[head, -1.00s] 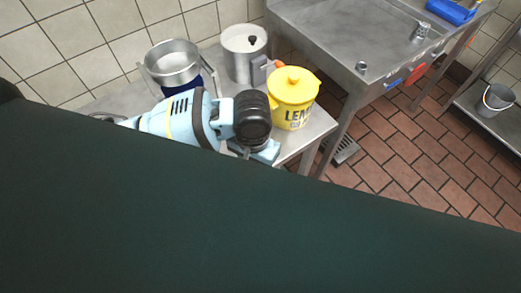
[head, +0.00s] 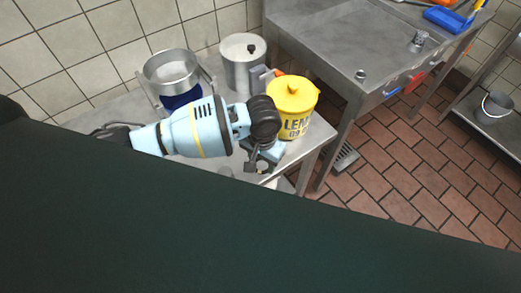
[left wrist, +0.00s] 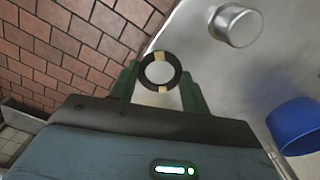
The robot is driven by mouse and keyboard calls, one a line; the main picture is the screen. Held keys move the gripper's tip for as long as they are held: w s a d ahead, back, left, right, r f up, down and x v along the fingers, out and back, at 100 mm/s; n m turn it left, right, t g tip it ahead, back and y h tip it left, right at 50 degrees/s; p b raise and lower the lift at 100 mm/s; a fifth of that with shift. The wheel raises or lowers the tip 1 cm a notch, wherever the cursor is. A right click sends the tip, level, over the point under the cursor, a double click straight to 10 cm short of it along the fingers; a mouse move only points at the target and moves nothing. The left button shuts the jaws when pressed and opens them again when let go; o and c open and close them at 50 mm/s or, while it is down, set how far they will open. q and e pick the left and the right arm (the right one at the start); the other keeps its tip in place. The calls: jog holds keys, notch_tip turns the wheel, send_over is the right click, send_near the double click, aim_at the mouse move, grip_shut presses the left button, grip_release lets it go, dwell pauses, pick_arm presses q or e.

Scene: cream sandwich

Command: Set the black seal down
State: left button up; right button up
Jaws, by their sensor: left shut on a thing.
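The black seal (left wrist: 177,73) is a dark ring with two tan patches. In the left wrist view it sits between the two green fingers of my left gripper (left wrist: 160,76). The fingers are shut on it, and bare metal and brick floor show behind it. In the head view my left gripper (head: 262,158) is over the front right part of the steel table (head: 302,160), just in front of the yellow tub. The seal cannot be made out there. I cannot tell its height over the table. My right gripper is in neither view.
A yellow lidded tub (head: 293,104) stands close by the gripper. A steel pot (head: 172,68) on a blue base and a lidded steel canister (head: 241,75) are behind. A short metal cylinder (left wrist: 237,25) stands on the table. A dark green surface (head: 200,230) hides the foreground.

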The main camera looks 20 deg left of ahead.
pick_arm(q)
jog(key=shift+w+a+f, duration=0.1)
jog(key=shift+w+a, duration=0.2)
jog(key=shift+w, duration=0.4)
jog(key=shift+w+a+f, duration=0.1)
jog(key=shift+w+a, duration=0.2)
jog(key=shift+w, duration=0.4)
jog(key=shift+w+a+f, duration=0.1)
jog(key=shift+w+a, duration=0.2)
jog(key=shift+w, duration=0.4)
jog(key=f, duration=0.1)
jog(key=f+b, duration=0.1)
jog(key=shift+w+a+f, duration=0.2)
jog(key=shift+w+f, duration=0.15)
jog(key=shift+w, duration=0.05)
jog(key=shift+f, duration=0.35)
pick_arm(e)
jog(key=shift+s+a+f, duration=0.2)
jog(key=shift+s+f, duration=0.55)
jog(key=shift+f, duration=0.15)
pick_arm(q)
jog(key=shift+f, duration=0.35)
jog(key=shift+f, duration=0.25)
jog(key=o, duration=1)
jog(key=shift+r, duration=0.1)
